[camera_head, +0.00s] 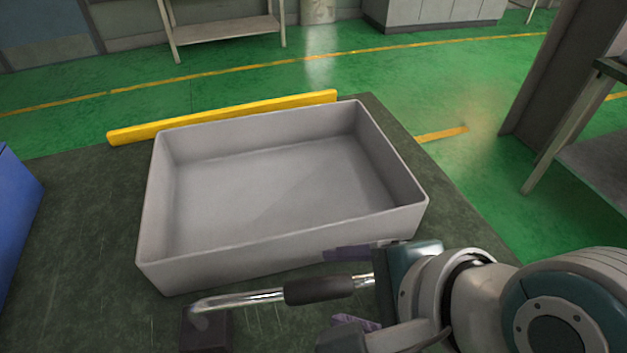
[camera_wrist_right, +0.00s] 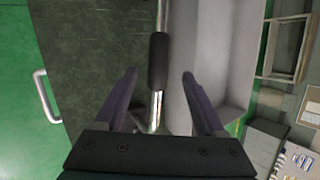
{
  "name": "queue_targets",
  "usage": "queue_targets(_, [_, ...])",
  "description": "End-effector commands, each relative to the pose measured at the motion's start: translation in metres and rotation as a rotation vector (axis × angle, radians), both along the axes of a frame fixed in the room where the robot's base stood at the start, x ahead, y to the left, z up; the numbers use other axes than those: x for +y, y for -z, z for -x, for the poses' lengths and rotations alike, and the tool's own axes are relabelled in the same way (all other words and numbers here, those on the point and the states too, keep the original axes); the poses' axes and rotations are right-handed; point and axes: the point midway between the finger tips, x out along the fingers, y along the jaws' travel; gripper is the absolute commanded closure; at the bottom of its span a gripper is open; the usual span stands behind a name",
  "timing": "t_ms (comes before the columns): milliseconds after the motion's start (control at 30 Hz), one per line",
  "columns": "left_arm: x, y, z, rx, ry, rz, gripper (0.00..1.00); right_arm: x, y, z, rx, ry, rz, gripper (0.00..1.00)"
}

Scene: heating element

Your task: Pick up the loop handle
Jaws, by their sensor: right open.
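The loop handle is a shiny metal bar with a black grip sleeve (camera_head: 319,289), in front of the grey tray in the head view. Its left end bends down to a dark block (camera_head: 207,331). In the right wrist view the black sleeve (camera_wrist_right: 158,62) and bar run up the middle. My right gripper (camera_head: 345,288) is open, its purple fingers on either side of the bar. In the wrist view the gripper (camera_wrist_right: 159,75) has visible gaps between both fingers and the handle. The handle's right end is hidden behind my gripper. My left gripper is not in view.
A large empty grey tray (camera_head: 288,243) sits on the dark table (camera_head: 75,240), close behind the handle. A yellow bar (camera_head: 225,116) lies behind the tray. A blue object (camera_head: 15,210) stands at the left. A pale bracket handle (camera_wrist_right: 43,97) shows at the table's edge.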

Motion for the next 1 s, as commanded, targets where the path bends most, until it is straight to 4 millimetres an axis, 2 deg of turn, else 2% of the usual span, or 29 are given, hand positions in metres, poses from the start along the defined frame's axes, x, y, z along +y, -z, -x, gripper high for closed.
queue_targets(300, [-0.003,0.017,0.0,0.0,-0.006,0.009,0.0,0.019,0.038,-0.016,0.001,-0.001,0.001,0.28])
queue_targets(633, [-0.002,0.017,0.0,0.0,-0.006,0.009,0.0,0.021,0.041,-0.019,0.001,0.0,0.001,0.29])
queue_targets(1000, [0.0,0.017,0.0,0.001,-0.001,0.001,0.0,0.021,0.041,-0.018,0.0,-0.001,0.002,0.71])
